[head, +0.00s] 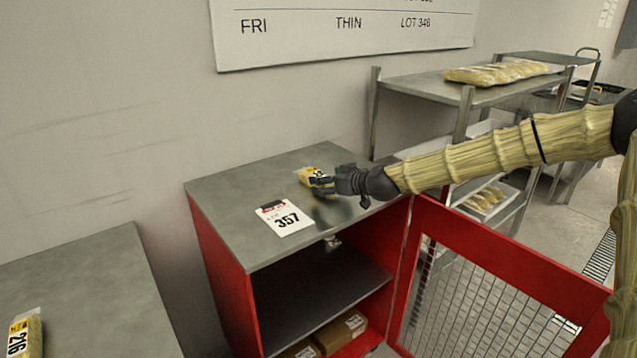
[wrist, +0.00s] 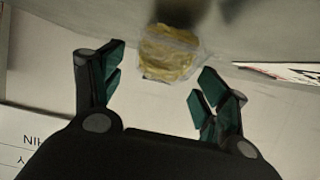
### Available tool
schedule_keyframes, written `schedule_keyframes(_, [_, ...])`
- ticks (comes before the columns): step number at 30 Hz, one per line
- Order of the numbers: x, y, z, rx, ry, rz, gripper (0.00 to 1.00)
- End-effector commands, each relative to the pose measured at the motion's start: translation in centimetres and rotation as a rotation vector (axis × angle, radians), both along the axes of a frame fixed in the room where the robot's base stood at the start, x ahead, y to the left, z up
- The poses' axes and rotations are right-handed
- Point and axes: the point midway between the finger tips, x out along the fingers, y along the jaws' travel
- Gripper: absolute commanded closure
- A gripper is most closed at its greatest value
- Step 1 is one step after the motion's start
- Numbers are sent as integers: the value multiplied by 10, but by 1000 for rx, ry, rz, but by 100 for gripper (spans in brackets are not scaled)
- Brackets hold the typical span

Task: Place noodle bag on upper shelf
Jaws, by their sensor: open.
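A small yellow noodle bag (head: 308,174) with a dark-printed label lies on the grey top of the red cabinet (head: 228,250). My gripper (head: 326,184) is open just to the right of the bag, low over the cabinet top, and partly covers it. In the wrist view the bag (wrist: 170,58) lies ahead of the fingertips, between the open fingers (wrist: 156,88), and a dark shadow covers its upper part. Inside the cabinet, the upper shelf (head: 335,278) is dark and bare where it shows. Another yellow noodle bag (head: 25,335), labelled 216, lies on a grey surface at the lower left.
A label card reading 357 (head: 286,219) lies on the cabinet top. The red mesh door (head: 500,265) stands open to the right. Brown boxes (head: 341,331) sit in the cabinet bottom. A metal rack (head: 425,84) behind holds yellow bags (head: 497,72) on top.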

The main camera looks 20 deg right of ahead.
Motion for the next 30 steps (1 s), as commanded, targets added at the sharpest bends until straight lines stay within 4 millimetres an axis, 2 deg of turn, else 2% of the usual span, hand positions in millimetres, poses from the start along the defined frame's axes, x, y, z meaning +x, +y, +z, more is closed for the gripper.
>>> schedule_keyframes(15, [37,11,-16,1,2,1,26])
schedule_keyframes(26, [41,12,-17,1,0,1,26])
schedule_keyframes(30, [40,12,-17,1,0,0,49])
